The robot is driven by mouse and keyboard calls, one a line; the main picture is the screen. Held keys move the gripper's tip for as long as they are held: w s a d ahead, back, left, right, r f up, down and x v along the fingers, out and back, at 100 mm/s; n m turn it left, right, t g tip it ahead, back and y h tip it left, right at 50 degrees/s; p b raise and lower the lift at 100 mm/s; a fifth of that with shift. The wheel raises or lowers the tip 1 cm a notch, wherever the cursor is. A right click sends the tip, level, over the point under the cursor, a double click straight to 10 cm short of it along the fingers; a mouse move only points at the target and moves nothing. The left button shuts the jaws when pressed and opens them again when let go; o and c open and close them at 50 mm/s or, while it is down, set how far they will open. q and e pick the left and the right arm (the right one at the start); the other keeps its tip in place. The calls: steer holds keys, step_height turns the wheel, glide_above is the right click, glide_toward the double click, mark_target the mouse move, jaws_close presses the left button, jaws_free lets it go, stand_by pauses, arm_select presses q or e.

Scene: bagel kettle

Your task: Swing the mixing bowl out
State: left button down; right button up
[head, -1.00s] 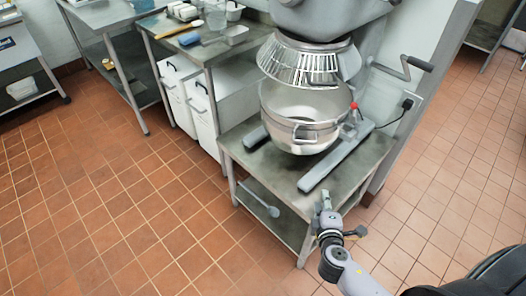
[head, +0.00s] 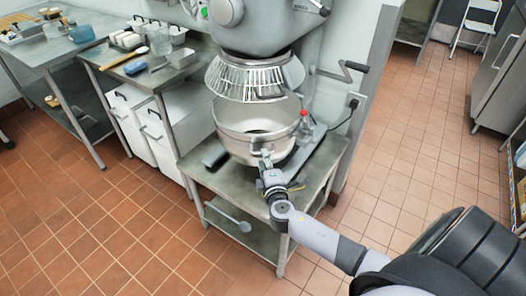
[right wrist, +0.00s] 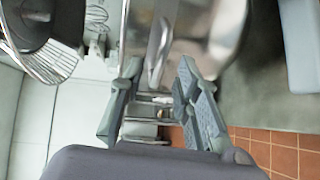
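The steel mixing bowl (head: 232,118) sits in the stand mixer under the wire guard (head: 250,82). Its near side faces my right gripper (head: 266,161), which reaches up to the front handle of the bowl. In the right wrist view the two fingers of the right gripper (right wrist: 158,68) are apart, with the shiny bowl handle (right wrist: 157,62) showing between their tips. I cannot tell whether either finger touches it. The bowl wall (right wrist: 195,22) fills the top of that view. My left gripper is not in view.
The mixer stands on a low steel table (head: 205,180) with a lower shelf holding a utensil (head: 240,223). A red knob (head: 304,113) is at the right of the bowl, and a crank handle (head: 354,66) juts out right.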

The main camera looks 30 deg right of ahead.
steer(key=shift+x, duration=2.2)
jaws_close()
